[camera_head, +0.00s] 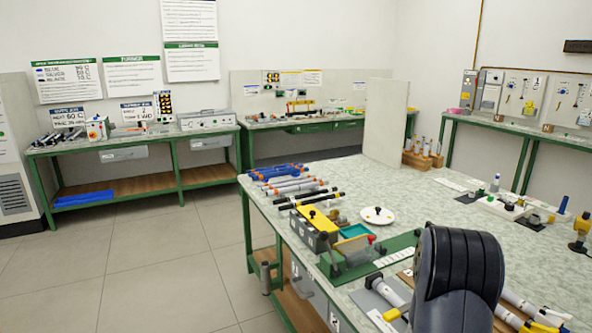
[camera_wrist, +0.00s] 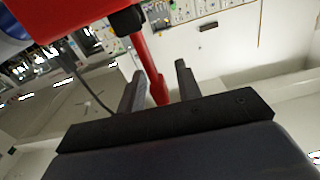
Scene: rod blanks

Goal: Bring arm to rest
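My gripper (camera_wrist: 159,67) shows in the wrist view with its two dark fingers standing apart. I see nothing clamped between them. A red bar shows between the fingers, narrower than the gap; I cannot tell how far behind them it lies. The wrist view is tilted, with walls and benches in the distance. In the head view a dark rounded link of my arm rises at the lower right, in front of the near table (camera_head: 345,190). My gripper does not show in the head view.
Blue, silver and black rods (camera_head: 290,183) lie on the near table's left side. A yellow-topped box (camera_head: 318,218), a white round plate (camera_head: 377,215) and a green fixture (camera_head: 360,262) are near my arm. An upright pale panel (camera_head: 390,122) stands behind. Floor at left (camera_head: 150,260) is clear.

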